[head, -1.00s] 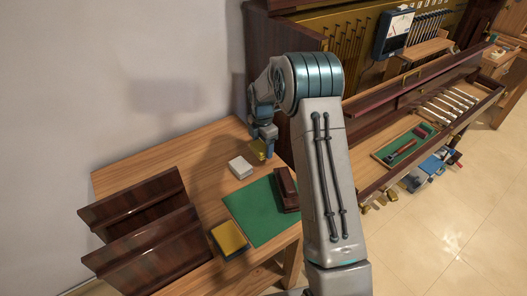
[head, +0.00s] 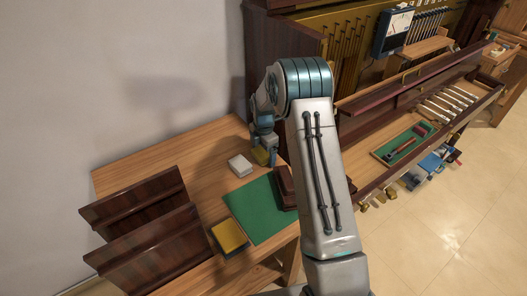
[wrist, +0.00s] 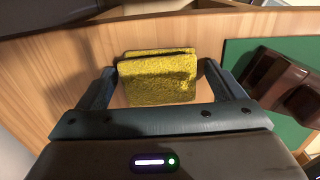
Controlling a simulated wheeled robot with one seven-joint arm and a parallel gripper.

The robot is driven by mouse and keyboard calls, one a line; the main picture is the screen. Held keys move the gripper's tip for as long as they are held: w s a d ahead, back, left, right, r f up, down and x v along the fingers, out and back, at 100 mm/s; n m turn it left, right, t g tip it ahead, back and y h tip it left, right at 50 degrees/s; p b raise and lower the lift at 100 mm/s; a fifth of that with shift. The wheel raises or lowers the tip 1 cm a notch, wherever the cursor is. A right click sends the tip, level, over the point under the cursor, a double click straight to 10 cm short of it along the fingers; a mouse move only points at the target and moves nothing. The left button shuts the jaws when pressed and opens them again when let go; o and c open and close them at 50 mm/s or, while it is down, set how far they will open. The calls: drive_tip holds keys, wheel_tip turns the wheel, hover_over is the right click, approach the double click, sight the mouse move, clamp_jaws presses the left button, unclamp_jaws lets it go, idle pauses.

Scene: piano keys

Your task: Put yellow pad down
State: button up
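The yellow pad (head: 261,156) is at the far right part of the wooden table, next to a white block (head: 240,166).
A green mat (head: 257,212) with a dark brown block (head: 286,188) lies nearby. A yellow-topped dark block (head: 229,237) sits near the front edge. Dark wooden panels (head: 140,215) stand at left. The table's back left (head: 150,165) is clear.

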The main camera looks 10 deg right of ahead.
sight(263, 152)
drive_tip(key=s+r+m, duration=0.2)
drive_tip(key=s+r, duration=0.1)
drive_tip(key=r, duration=0.6)
drive_tip(key=s+r+m, duration=0.2)
drive_tip(key=s+r, duration=0.1)
drive_tip(key=r, duration=0.7)
drive_tip(key=s+r+m+t, duration=0.1)
drive_tip(key=s+r+m, duration=0.1)
drive_tip(key=s+m, duration=0.7)
drive_tip(key=s+r+m+t, duration=0.1)
drive_tip(key=s+m, duration=0.8)
drive_tip(key=s, duration=1)
drive_tip(key=shift+s+r+m+t, duration=0.3)
drive_tip(key=shift+s+r+t, duration=0.1)
drive_tip(key=shift+r, duration=0.5)
drive_tip(key=shift+o, duration=0.5)
drive_tip(key=shift+w, duration=0.1)
